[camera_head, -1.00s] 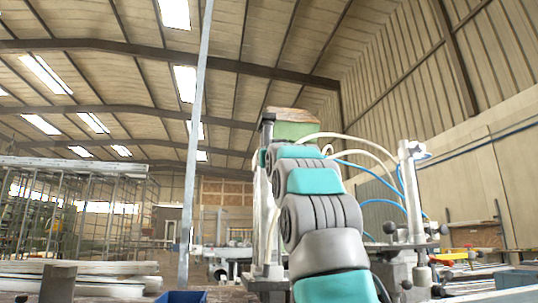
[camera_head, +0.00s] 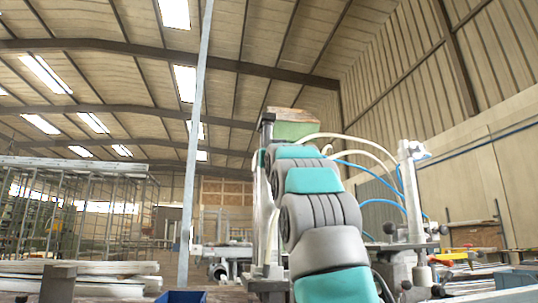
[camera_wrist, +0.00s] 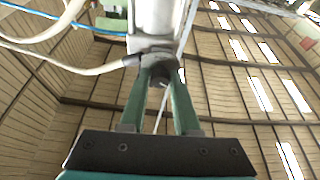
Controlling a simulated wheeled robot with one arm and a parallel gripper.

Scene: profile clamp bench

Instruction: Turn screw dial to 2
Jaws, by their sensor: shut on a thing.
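In the wrist view my gripper (camera_wrist: 160,84) has two green fingers that converge on a dark round knob (camera_wrist: 158,68), which looks like the screw dial. The fingertips are shut on its sides. The knob sits at the end of a pale metal body (camera_wrist: 155,20). I cannot read any numbers or mark on the dial. In the head view my own arm covers the gripper and the dial. The pale upright column of the clamp (camera_head: 263,200) shows just left of my arm.
A second pale post (camera_head: 411,190) with blue and white hoses stands right of my arm. Hoses (camera_wrist: 85,66) also cross the left of the wrist view. Stacked profiles (camera_head: 100,280) and a blue bin (camera_head: 182,296) are at the lower left.

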